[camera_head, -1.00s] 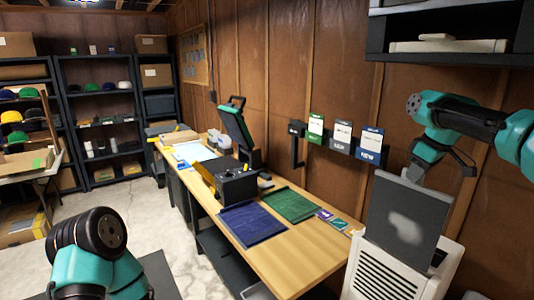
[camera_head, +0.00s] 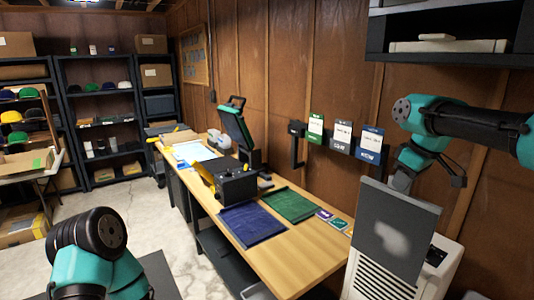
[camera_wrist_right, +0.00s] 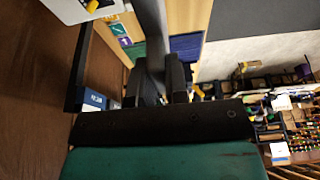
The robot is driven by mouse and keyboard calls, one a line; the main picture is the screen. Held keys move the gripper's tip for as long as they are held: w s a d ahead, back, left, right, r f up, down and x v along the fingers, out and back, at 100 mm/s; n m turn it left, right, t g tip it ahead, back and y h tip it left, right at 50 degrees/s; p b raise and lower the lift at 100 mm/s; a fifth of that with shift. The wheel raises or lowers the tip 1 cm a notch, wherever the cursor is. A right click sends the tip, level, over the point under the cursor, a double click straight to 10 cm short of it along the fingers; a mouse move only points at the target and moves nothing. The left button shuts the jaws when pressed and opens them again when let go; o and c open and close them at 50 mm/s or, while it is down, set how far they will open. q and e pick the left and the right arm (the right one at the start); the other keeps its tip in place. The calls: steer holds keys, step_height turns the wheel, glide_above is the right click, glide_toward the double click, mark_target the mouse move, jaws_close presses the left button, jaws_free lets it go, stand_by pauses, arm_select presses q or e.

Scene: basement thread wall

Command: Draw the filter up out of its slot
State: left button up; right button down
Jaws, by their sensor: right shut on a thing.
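The filter is a flat dark grey panel (camera_head: 398,238) with a pale smudge on its face. It stands nearly upright, slightly tilted, in front of the white unit (camera_head: 372,282). Its lower edge overlaps the unit's front grille and looks clear of the slot; the slot itself is hidden. My right gripper (camera_head: 400,183) is shut on the panel's top edge. In the right wrist view, the gripper's dark fingers (camera_wrist_right: 158,82) close on the panel (camera_wrist_right: 153,35), seen nearly edge-on. My left gripper is out of view.
The wooden workbench (camera_head: 283,250) stands left of the unit, with blue (camera_head: 252,223) and green mats (camera_head: 290,205) and a black machine (camera_head: 232,182). Wall holders (camera_head: 342,138) with cards hang behind. A dark shelf (camera_head: 445,55) overhangs the right arm. Open floor lies left of the bench.

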steer(key=shift+s+a, duration=0.8)
steer(key=shift+a, duration=0.3)
